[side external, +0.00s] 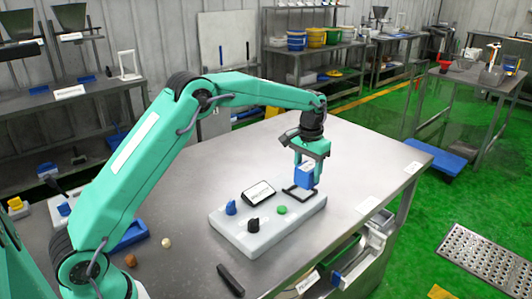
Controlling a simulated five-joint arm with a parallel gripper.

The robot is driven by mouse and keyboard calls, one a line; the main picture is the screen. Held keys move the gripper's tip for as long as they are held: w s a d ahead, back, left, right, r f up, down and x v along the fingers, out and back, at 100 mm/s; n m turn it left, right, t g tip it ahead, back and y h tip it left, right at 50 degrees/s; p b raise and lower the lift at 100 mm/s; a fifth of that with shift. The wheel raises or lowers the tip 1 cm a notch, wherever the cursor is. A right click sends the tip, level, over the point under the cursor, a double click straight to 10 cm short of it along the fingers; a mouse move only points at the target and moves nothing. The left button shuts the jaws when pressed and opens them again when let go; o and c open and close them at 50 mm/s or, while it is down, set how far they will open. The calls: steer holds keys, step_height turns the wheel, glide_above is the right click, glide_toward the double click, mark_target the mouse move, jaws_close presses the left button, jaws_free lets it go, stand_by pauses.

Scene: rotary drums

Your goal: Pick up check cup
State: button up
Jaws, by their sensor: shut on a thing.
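The check cup appears to be the small blue block-shaped thing (304,178) at the right end of the grey panel box. My gripper (305,172) points down and its jaws are shut on this blue cup. The cup is upright, just over a black bracket (291,197) on the panel. I cannot tell whether the cup still touches the bracket or the panel. The inside of the cup is hidden by my gripper.
The grey panel box (244,238) carries a small display (259,192), a blue knob (231,208), a black knob (253,224) and a green button (281,209). A black bar (231,280) and a blue tray (131,235) lie on the metal table (368,150). The table's right part is mostly clear.

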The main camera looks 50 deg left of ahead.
steer(key=s+d+r, duration=0.4)
steer(key=d+r, duration=0.1)
steer(key=d, duration=0.2)
steer(key=shift+d, duration=0.35)
steer(key=shift+a+r, duration=0.1)
steer(key=a, duration=0.3)
steer(key=w+a+f, duration=0.1)
steer(key=a, duration=0.6)
steer(key=shift+w+f, duration=0.2)
steer(key=shift+f, duration=0.15)
steer(key=a+f, duration=0.2)
steer(key=a, duration=0.9)
steer(key=shift+s+m, duration=0.2)
steer(key=shift+m, duration=0.2)
steer(key=shift+a+f, duration=0.1)
steer(key=a+f, duration=0.2)
steer(key=a, duration=0.1)
steer(key=w+a+f, duration=0.1)
steer(key=a+f, duration=0.1)
steer(key=a, duration=0.2)
steer(key=a+f, duration=0.2)
steer(key=a, duration=0.2)
steer(key=shift+w+a+f, duration=0.15)
steer(key=shift+w+f, duration=0.1)
steer(key=shift+f, duration=0.15)
steer(key=shift+f, duration=0.1)
steer(key=shift+f, duration=1.95)
